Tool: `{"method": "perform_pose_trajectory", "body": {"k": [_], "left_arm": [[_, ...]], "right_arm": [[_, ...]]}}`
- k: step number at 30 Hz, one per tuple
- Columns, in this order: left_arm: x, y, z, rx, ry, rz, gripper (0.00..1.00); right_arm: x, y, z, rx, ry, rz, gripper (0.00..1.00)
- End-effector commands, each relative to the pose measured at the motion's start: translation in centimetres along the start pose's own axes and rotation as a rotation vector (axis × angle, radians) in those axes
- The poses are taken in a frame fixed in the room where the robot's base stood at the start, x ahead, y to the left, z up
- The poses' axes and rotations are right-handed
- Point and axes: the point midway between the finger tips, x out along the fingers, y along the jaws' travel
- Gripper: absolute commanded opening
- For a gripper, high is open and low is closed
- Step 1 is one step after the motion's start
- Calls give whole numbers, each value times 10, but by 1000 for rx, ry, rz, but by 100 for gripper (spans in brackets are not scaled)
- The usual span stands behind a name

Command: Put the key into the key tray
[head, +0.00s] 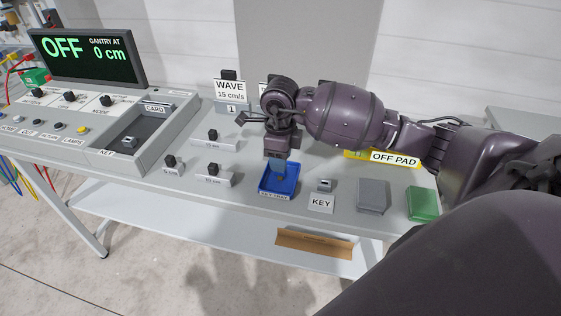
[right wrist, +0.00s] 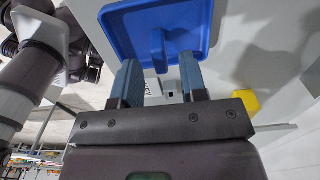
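The key tray (head: 264,190) is a small blue tray near the front of the table. It also shows at the top of the right wrist view (right wrist: 120,22). My right gripper (head: 279,167) points down over the tray. In the right wrist view its two blue fingers (right wrist: 160,80) are apart, with nothing clearly pinched between them. A blue upright piece (right wrist: 158,48) shows in the tray beyond the fingertips; I cannot tell whether it is the key. A small dark spot shows in the tray in the head view. My left gripper is not in view.
A small holder (head: 325,185) stands behind the KEY sign (head: 321,203), right of the tray. A grey block (head: 371,196) and green block (head: 422,203) are farther right. Small switch blocks (head: 213,178) stand left. A console (head: 120,120) with a screen fills the table's left end.

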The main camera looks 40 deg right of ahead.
Motion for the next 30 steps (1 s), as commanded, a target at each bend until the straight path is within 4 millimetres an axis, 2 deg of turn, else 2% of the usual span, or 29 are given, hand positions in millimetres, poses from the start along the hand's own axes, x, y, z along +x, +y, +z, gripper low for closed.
{"method": "perform_pose_trajectory", "body": {"k": [9,15,21,30], "left_arm": [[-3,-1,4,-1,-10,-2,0],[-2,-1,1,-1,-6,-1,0],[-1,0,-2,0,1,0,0],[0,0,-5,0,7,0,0]], "right_arm": [[-64,0,1,-1,-3,-4,39],[-92,0,0,-1,-3,-2,39],[-104,0,0,-1,-2,-1,39],[-104,0,0,-1,-2,0,39]]}}
